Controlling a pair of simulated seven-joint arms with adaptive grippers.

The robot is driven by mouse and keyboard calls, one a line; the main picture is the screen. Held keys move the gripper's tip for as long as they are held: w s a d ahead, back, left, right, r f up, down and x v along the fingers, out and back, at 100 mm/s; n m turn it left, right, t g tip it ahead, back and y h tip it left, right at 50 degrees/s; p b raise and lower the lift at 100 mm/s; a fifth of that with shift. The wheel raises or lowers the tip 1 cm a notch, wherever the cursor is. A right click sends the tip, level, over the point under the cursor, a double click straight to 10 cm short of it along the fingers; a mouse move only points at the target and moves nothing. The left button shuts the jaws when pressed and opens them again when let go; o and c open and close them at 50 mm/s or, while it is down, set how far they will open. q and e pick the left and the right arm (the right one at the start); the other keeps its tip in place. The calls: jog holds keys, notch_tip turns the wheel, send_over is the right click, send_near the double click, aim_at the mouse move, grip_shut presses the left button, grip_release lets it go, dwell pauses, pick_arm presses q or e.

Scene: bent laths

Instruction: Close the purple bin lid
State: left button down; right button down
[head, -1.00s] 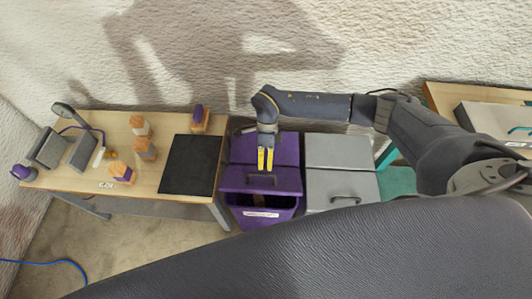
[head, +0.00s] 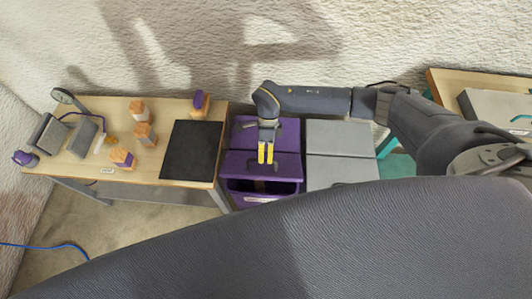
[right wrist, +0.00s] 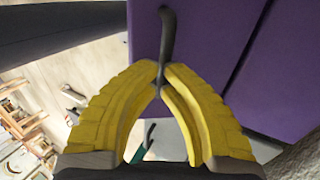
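The purple bin (head: 290,188) stands right of the work table in the head view. Its purple lid (head: 288,165) lies over the top, with a dark gap between its front edge and the bin's front, so the lid is partly open. My right gripper (head: 265,160) points down at the lid's front part, its yellow fingers close together. In the right wrist view the fingertips (right wrist: 164,72) meet at the lid's dark handle (right wrist: 168,35). I cannot tell whether the handle is between them or just behind them. My left gripper is not in view.
A grey lidded bin (head: 340,170) stands right beside the purple one. The work table (head: 75,172) at left holds a black mat (head: 190,150), several wooden blocks and a grey bracket-like stand. Another table (head: 445,83) is at the far right.

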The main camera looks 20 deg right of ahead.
aim_at(265, 173)
jog(key=shift+s+a+f, duration=0.2)
jog(key=shift+s+f, duration=0.25)
jog(key=shift+s, duration=0.05)
jog(key=shift+s+a+f, duration=0.2)
jog(key=shift+s+f, duration=0.25)
jog(key=shift+s, duration=0.05)
jog(key=x, duration=0.4)
jog(key=shift+s+a+r, duration=0.15)
jog(key=shift+s+r, duration=0.1)
jog(key=shift+s, duration=0.1)
jog(key=shift+x, duration=1.45)
jog(key=shift+s+r, duration=0.1)
